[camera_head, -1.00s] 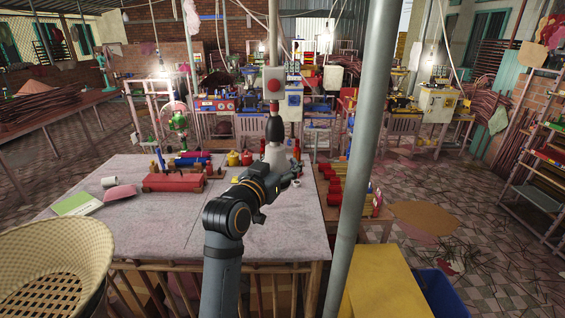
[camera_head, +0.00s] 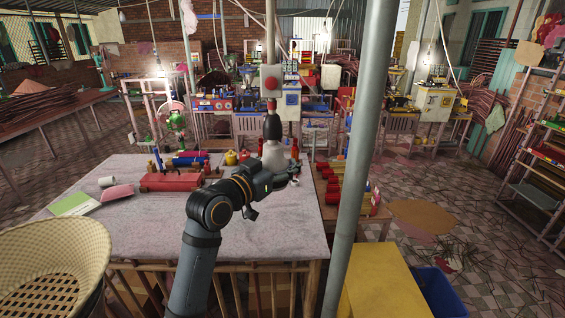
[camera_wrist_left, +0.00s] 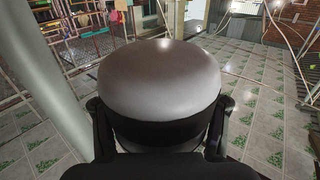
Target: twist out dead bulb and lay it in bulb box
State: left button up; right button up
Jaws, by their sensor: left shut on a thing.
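The pale grey bulb (camera_head: 273,153) is below a dark lamp socket (camera_head: 273,127) that hangs over the table; I cannot tell whether they are still joined. My left gripper (camera_head: 283,175) is shut on the bulb from below. In the left wrist view the bulb's rounded grey glass (camera_wrist_left: 160,78) fills the middle, with a finger on each side of it and a dark band below. My right gripper is not in view. I cannot tell which container is the bulb box.
The pale worktable (camera_head: 130,240) holds red rolls (camera_head: 170,182), a pink sheet (camera_head: 118,193) and a green sheet (camera_head: 72,204). A grey pole (camera_head: 362,150) stands to the right of the gripper. A yellow box (camera_head: 378,285), a blue bin (camera_head: 440,293) and a woven basket (camera_head: 50,255) are nearer.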

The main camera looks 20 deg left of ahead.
aim_at(273, 160)
pick_arm(q)
jog(key=shift+d+m+h, duration=0.1)
jog(key=shift+m+h, duration=0.3)
jog(key=shift+h, duration=0.1)
jog(key=o, duration=1.3)
jog(key=v, duration=0.6)
jog(key=shift+s+a, duration=0.3)
jog(key=shift+a, duration=0.05)
jog(key=shift+s+d, duration=0.1)
jog(key=shift+s, duration=0.25)
jog(key=shift+s+r, duration=0.1)
